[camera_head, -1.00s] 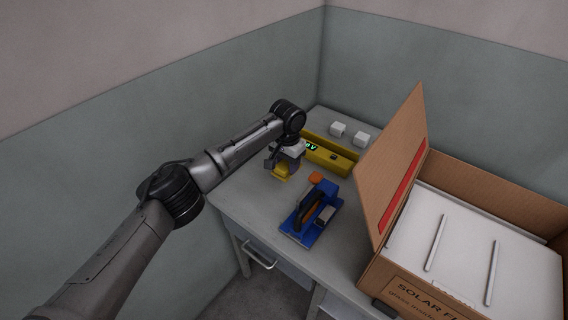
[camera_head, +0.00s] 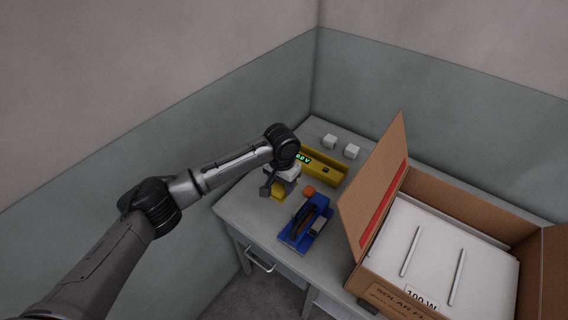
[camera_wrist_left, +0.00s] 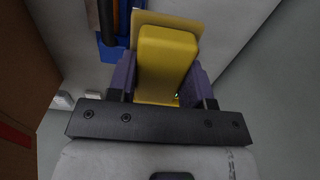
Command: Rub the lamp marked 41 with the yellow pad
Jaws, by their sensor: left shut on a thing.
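The yellow pad (camera_wrist_left: 166,62) is a block with a paler tan layer along its far edge in the left wrist view. My left gripper (camera_wrist_left: 160,80) is shut on it, one purple finger on each side. In the head view my left gripper (camera_head: 281,184) points down over the desk, with the pad (camera_head: 278,195) showing below it. I cannot tell whether the pad touches the desk. A white lamp panel (camera_head: 432,250) with two raised bars lies in the open carton; its label reads "100 W". I see no 41 on it. My right gripper is out of view.
The carton (camera_head: 390,299) stands at the right, its tall flap (camera_head: 378,190) raised towards the desk's middle. A blue holder (camera_head: 302,238) with tools, an orange piece (camera_head: 309,191), a yellow tray with a green voltage display (camera_head: 328,174) and two white cubes (camera_head: 351,152) stand on the grey desk (camera_head: 237,208).

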